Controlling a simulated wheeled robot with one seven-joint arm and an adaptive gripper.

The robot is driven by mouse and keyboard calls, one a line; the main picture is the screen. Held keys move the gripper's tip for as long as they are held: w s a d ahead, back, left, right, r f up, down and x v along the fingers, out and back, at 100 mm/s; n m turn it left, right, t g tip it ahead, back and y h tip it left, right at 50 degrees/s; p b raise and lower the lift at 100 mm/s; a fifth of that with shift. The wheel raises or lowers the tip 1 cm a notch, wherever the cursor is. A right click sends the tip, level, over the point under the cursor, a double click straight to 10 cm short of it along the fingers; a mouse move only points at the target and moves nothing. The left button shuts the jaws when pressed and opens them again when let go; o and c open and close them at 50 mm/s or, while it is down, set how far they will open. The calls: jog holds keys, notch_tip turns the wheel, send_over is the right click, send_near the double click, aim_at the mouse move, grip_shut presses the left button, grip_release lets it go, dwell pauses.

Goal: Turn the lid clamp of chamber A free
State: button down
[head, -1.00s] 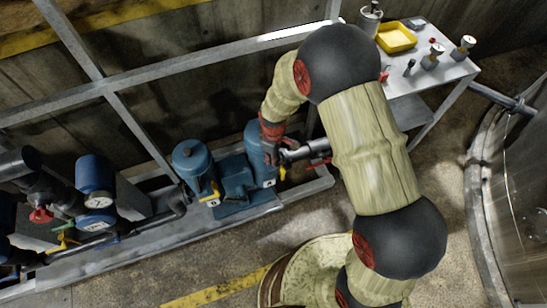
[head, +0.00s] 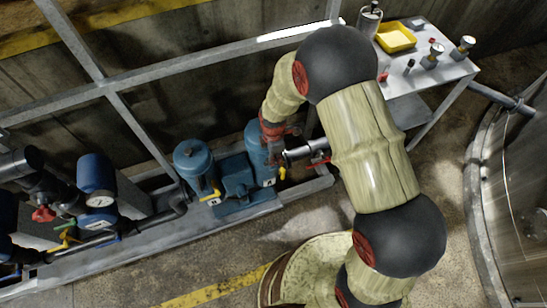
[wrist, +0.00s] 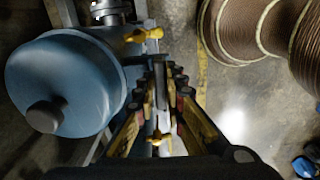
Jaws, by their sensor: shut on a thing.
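Chamber A (head: 256,140) is the right one of two blue cylinders in the head view. In the wrist view its domed blue lid (wrist: 60,85) with a dark knob fills the left side. My gripper (wrist: 160,72) is at the lid's rim, its fingers drawn together. It is shut on the lid clamp, which is mostly hidden between the fingertips. In the head view the gripper is largely hidden by my wrist. A yellow handle (wrist: 145,35) shows just beyond the fingertips. Another yellow piece (wrist: 159,138) shows between the finger linkages.
Chamber B (head: 192,160) stands close on the left, with a blue block (head: 236,180) between the chambers. A pipe with a red handle (head: 319,160) lies right of chamber A. A table (head: 440,75) with a yellow tray (head: 396,37) stands at back right. The front floor is partly open.

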jog(key=shift+n, duration=0.3)
jog(key=c, duration=1.9)
grip_release()
jog(key=shift+o, duration=0.3)
notch_tip(320, 180, up, 12)
